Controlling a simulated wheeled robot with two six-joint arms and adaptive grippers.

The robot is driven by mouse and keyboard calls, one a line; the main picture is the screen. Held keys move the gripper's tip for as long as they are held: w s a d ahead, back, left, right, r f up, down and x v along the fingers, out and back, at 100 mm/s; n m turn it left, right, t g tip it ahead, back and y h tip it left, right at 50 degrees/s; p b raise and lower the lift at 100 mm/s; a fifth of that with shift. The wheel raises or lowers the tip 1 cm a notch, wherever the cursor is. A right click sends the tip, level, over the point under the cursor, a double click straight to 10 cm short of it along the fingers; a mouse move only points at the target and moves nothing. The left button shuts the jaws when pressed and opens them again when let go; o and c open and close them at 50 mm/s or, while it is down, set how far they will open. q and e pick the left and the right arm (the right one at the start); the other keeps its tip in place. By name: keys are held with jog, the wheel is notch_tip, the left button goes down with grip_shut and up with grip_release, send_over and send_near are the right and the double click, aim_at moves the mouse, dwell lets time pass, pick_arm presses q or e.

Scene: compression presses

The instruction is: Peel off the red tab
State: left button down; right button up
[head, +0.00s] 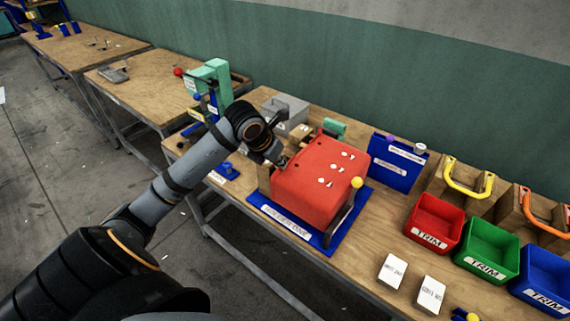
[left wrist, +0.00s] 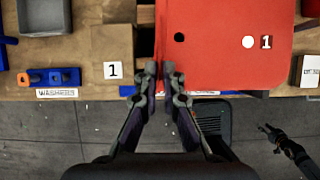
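A large red block (head: 318,182) with white dots on top sits on a blue base (head: 262,199) on the table. It also fills the upper middle of the left wrist view (left wrist: 220,55). My left gripper (head: 272,155) is at the block's left far corner. In the left wrist view its fingertips (left wrist: 161,72) are close together, with a narrow strip of red between them at the block's left edge. I cannot make out a separate red tab, nor whether the fingers touch anything. What seems to be my right gripper (left wrist: 270,131) shows small and dark beyond the table's front edge.
A wooden block marked 1 (left wrist: 113,52) stands just left of the fingers. A lever with a yellow knob (head: 356,183) rises at the block's right. Red (head: 434,223), green (head: 487,248) and blue (head: 541,279) TRIM bins stand at the right. A green press (head: 211,82) stands behind left.

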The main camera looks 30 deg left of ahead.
pick_arm(q)
jog(key=shift+r+p, duration=0.25)
jog(key=shift+p, duration=0.05)
dwell(0.4)
notch_tip(320, 180, up, 6)
jog(key=p, duration=0.5)
jog(key=shift+f, duration=0.2)
